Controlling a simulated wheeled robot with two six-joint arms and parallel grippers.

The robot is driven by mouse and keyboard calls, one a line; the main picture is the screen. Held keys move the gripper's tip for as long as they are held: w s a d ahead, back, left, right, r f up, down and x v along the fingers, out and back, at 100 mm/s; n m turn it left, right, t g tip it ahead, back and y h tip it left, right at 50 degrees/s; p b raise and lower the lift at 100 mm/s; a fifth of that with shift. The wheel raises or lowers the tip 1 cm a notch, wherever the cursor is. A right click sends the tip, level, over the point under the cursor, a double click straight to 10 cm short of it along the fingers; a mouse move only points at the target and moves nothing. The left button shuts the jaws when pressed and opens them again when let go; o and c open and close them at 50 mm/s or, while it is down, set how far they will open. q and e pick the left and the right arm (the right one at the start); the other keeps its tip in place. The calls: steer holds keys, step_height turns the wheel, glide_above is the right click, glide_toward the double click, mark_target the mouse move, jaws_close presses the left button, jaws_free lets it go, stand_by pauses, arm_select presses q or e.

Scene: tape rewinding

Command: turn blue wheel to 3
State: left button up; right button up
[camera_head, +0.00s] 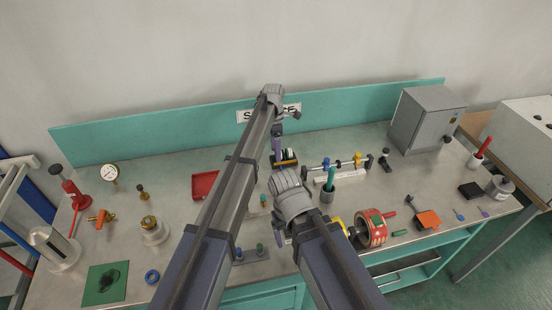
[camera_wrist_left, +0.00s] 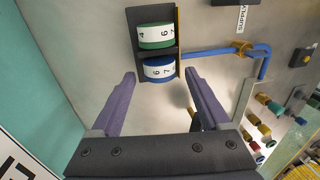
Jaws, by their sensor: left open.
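In the left wrist view, the blue wheel (camera_wrist_left: 158,71) sits in a dark holder (camera_wrist_left: 135,18) beside a green wheel (camera_wrist_left: 155,37). Its white number band shows a 6 and a 7; I see no 3 on it. My left gripper (camera_wrist_left: 161,78) is open, with its two purple fingers apart on either side of the blue wheel's near end. I cannot tell whether they touch it. In the head view, my left gripper (camera_head: 277,144) hangs over the wheel unit (camera_head: 285,159). My right arm's wrist shows, but its fingers are hidden.
A rail with blue and yellow fittings (camera_head: 337,170) stands right of the wheel unit. A red tray (camera_head: 204,185) lies to its left, a grey cabinet (camera_head: 427,120) at the back right.

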arm_select(q)
steer(key=shift+f, duration=0.5)
steer(key=shift+c, duration=0.2)
steer(key=shift+s, duration=0.15)
jaws_close()
